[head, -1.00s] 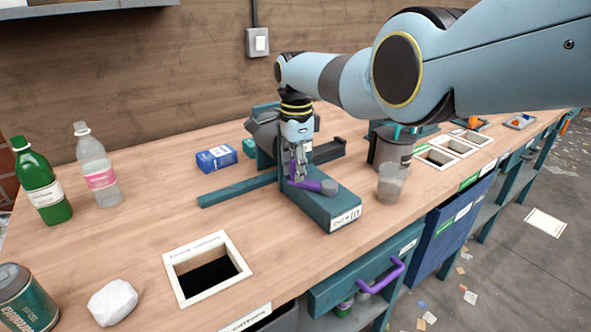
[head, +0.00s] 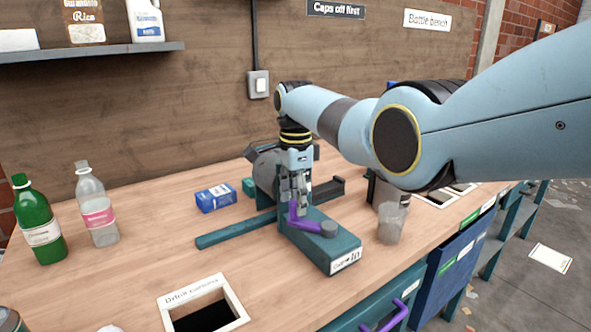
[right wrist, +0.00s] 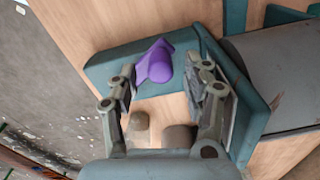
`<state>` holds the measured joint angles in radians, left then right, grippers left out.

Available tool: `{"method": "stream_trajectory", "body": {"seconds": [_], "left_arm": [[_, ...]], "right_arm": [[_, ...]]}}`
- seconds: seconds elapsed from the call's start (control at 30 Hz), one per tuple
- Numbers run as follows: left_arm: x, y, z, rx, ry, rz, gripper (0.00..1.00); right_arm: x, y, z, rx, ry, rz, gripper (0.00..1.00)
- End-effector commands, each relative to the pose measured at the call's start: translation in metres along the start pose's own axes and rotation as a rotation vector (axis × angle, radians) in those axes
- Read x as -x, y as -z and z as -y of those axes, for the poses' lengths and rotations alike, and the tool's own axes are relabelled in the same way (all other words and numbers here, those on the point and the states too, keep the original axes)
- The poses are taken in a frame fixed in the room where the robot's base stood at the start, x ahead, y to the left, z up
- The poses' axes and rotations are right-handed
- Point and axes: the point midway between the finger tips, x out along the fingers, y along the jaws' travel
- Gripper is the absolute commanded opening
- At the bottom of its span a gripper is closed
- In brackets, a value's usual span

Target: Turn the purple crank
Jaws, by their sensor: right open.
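The purple crank (head: 308,224) sits on top of a teal box-shaped machine (head: 318,246) on the bench. Its arm runs from a grey round hub to an upright purple handle. My right gripper (head: 293,196) points down over the handle end, fingers apart. In the right wrist view, the purple crank (right wrist: 155,62) shows between and just beyond the open fingertips (right wrist: 161,77). I cannot tell whether a finger touches it. The gripper hides part of the handle in the head view. My left gripper is not in view.
A clear cup (head: 391,224) stands right of the machine. A blue box (head: 216,197), a teal bar (head: 236,229) and two bottles, one green (head: 40,227) and one clear (head: 97,212), are to the left. A white-framed hole (head: 232,296) is in front.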

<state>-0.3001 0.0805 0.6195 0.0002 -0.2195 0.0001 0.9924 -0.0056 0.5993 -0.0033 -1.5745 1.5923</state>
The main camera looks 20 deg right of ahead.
Motion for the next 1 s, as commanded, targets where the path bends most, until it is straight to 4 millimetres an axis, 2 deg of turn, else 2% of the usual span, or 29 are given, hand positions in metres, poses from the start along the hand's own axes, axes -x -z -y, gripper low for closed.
{"method": "stream_trajectory", "body": {"seconds": [0.03,0.2,0.4,0.57,1.0], "left_arm": [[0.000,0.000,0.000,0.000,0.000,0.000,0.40],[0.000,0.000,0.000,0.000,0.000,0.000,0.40],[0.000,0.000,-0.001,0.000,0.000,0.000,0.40],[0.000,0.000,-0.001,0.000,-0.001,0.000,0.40],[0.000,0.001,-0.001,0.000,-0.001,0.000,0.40]], "right_arm": [[0.015,0.000,0.002,0.000,0.007,0.000,0.50],[0.054,0.000,0.002,0.000,0.005,0.000,0.50],[0.084,0.000,0.002,0.000,0.004,0.000,0.50],[0.091,0.000,0.001,0.000,0.002,0.000,0.50],[0.091,0.000,0.001,0.000,0.002,0.000,0.50]]}}
